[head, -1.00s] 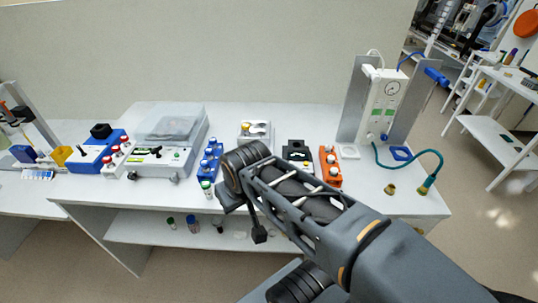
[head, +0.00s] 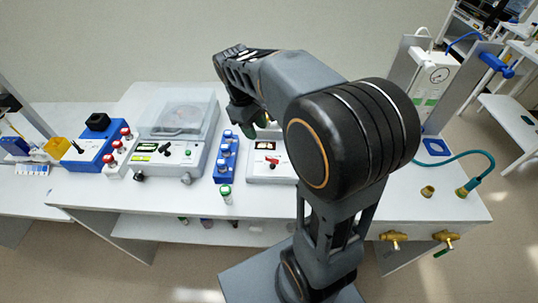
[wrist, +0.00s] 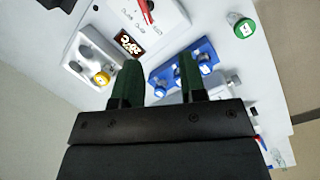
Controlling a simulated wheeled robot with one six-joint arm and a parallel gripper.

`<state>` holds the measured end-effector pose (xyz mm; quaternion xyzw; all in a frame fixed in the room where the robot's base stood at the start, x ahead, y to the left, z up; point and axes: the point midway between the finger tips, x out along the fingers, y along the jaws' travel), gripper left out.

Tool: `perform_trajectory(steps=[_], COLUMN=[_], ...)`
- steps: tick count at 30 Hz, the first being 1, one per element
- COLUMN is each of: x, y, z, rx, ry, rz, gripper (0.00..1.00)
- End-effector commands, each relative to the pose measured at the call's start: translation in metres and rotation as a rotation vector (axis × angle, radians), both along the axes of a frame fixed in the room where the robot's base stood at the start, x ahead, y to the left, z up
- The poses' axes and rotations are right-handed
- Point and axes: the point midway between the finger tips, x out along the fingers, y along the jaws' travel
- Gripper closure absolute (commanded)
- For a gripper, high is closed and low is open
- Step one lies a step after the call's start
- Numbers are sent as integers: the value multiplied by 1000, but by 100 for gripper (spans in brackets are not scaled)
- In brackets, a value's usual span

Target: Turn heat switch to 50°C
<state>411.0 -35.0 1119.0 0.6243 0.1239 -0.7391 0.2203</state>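A white box (head: 268,168) with a small dark display and a red lever (head: 272,160) stands on the bench, partly hidden by my arm in the head view. The wrist view shows the red lever (wrist: 147,10) at the top edge, partly cut off, beside the dark display (wrist: 128,42) with lit red-and-white figures that I cannot read surely. I cannot read a 50°C mark. My gripper (wrist: 158,72) is open and empty, its two green fingers apart above the bench near the box. In the head view the gripper (head: 245,118) is above and behind the box, partly hidden.
A blue rack (head: 226,160) with several vials and a green-capped vial (head: 226,193) stand left of the box. A lidded machine (head: 165,160) is further left. A teal hose (head: 465,155) lies right.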

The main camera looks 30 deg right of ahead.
Motion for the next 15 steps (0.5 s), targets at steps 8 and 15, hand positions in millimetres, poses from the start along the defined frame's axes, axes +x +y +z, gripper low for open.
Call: perform_trajectory(steps=[8,15], x=[36,32], y=[-12,-20], z=[-17,-44], rx=[-31,-35], ry=[194,224], rz=[131,150], gripper=[62,62])
